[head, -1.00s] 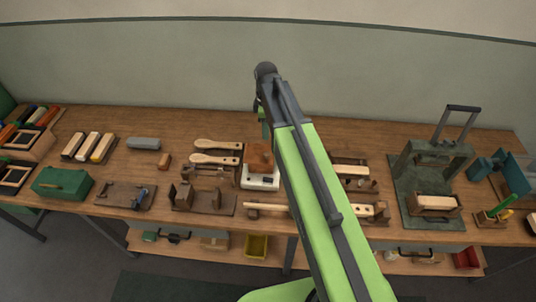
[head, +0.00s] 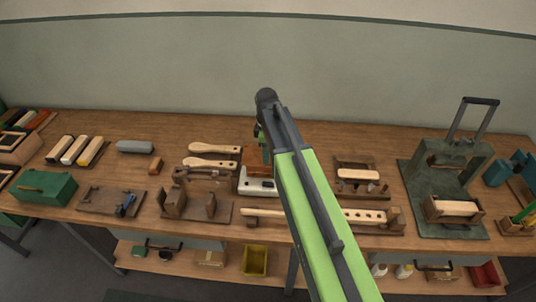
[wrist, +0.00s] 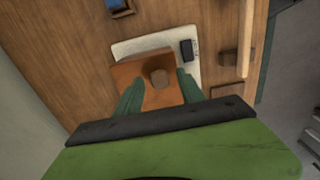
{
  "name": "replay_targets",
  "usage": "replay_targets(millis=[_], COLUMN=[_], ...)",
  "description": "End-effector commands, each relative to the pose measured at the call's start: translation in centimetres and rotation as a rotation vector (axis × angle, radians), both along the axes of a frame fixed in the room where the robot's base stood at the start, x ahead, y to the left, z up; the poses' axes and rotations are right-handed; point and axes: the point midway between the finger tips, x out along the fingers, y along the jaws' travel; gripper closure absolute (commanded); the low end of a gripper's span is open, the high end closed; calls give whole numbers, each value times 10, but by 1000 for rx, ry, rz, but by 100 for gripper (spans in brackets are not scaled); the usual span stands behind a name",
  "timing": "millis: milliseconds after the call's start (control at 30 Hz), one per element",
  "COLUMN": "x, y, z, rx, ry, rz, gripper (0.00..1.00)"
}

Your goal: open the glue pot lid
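The glue pot (head: 250,156) is a copper-brown box on a white base (head: 256,187) at the middle of the bench, partly hidden behind my arm in the head view. In the wrist view its square brown lid (wrist: 128,73) lies flat with a round brown knob (wrist: 160,78) on top, and looks shut. My gripper (wrist: 160,90) has its two green fingers apart, one on each side of the knob, with a gap to it on both sides. In the head view my gripper (head: 265,150) points down at the pot.
Wooden brush handles (head: 215,149) lie left of the pot. A drilled wooden block (head: 364,216) lies in a fixture to the right. A dark press (head: 447,170) stands further right. A green box (head: 44,188) is at the far left. A yellow bin (head: 254,260) sits on the lower shelf.

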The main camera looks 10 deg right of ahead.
Motion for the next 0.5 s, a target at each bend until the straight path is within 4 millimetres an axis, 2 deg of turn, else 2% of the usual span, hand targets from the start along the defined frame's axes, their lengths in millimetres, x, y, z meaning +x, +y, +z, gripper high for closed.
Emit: replay_targets(millis=[33,333,500], x=[0,0,0], y=[0,-1,-1], z=[0,0,0], rx=[0,0,0], ry=[0,0,0], rz=[0,-1,-1], gripper=[61,100,100])
